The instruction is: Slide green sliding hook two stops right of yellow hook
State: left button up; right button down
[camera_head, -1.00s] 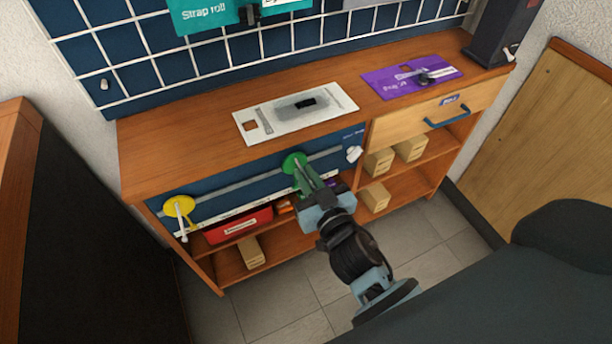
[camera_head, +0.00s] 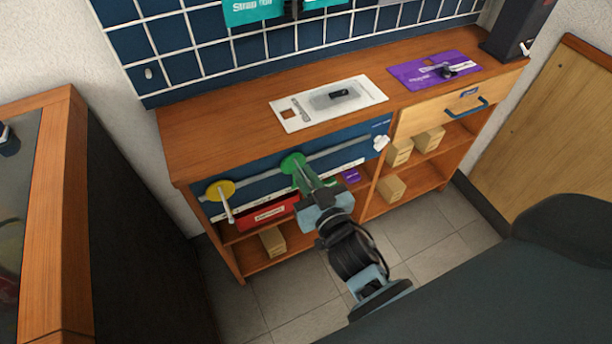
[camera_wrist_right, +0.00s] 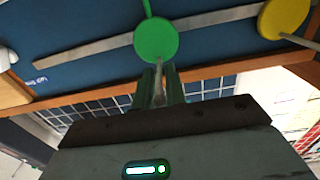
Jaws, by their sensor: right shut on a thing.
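The green sliding hook (camera_head: 292,162) has a round green disc and sits on a pale rail (camera_head: 262,177) along the blue front of the bench. The yellow hook (camera_head: 220,190) is on the same rail to its left, with a pale peg hanging down. A white hook (camera_head: 380,143) is at the rail's right end. My right gripper (camera_head: 307,184) is shut on the green hook's peg, which also shows between the fingers in the wrist view (camera_wrist_right: 158,82). In that view the green disc (camera_wrist_right: 156,39) is just beyond the fingertips and the yellow disc (camera_wrist_right: 284,18) is right. My left gripper is out of view.
The wooden bench top (camera_head: 220,137) holds a white panel (camera_head: 300,120) and a purple panel (camera_head: 412,76). A red box (camera_head: 268,212) and small cartons (camera_head: 272,241) stand on shelves below. The rail looks clear between the green and yellow discs.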

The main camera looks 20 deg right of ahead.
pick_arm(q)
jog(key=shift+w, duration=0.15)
pick_arm(e)
jog(key=shift+a+r, duration=0.1)
jog(key=shift+r, duration=0.05)
jog(key=c, duration=1.4)
grip_release()
jog(key=shift+c, duration=0.2)
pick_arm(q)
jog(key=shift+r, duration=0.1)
